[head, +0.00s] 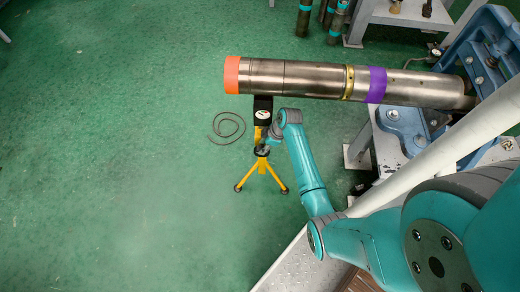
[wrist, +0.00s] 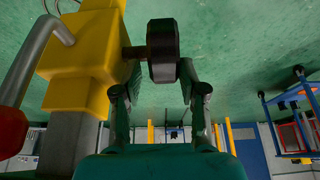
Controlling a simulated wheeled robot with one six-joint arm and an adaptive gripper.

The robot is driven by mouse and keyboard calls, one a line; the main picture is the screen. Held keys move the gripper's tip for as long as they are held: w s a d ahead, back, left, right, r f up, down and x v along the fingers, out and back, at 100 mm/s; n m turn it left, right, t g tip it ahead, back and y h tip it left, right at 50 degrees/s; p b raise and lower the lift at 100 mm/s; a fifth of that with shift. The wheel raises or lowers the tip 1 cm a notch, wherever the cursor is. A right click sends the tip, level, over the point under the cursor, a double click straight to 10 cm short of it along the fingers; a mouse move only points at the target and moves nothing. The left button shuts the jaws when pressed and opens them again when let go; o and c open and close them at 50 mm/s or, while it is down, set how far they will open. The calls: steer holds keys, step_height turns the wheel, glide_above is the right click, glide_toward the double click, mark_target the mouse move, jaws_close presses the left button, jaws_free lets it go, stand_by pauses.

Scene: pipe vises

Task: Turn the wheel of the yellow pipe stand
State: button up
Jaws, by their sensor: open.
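The yellow pipe stand (head: 262,166) stands on three legs on the green floor, under the orange end of a long metal pipe (head: 310,78). In the wrist view its yellow body (wrist: 85,65) fills the left side. A dark wheel (wrist: 163,50) sticks out from that body on a short shaft. My gripper (wrist: 161,78) is open, with one finger on each side of the wheel's lower part. I cannot tell whether either finger touches it. In the head view my gripper (head: 272,136) is beside the stand's upper part, and the wheel cannot be made out clearly.
A blue vise (head: 478,55) holds the pipe's right end. A grey coil (head: 228,127) lies on the floor left of the stand. In the wrist view a bent grey handle (wrist: 35,55) with a red knob (wrist: 10,130) is at the left.

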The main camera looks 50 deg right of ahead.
mark_target(259, 150)
steer(key=shift+x, duration=2.2)
steer(key=shift+w+r, duration=0.1)
steer(key=shift+r, duration=0.05)
jaws_close()
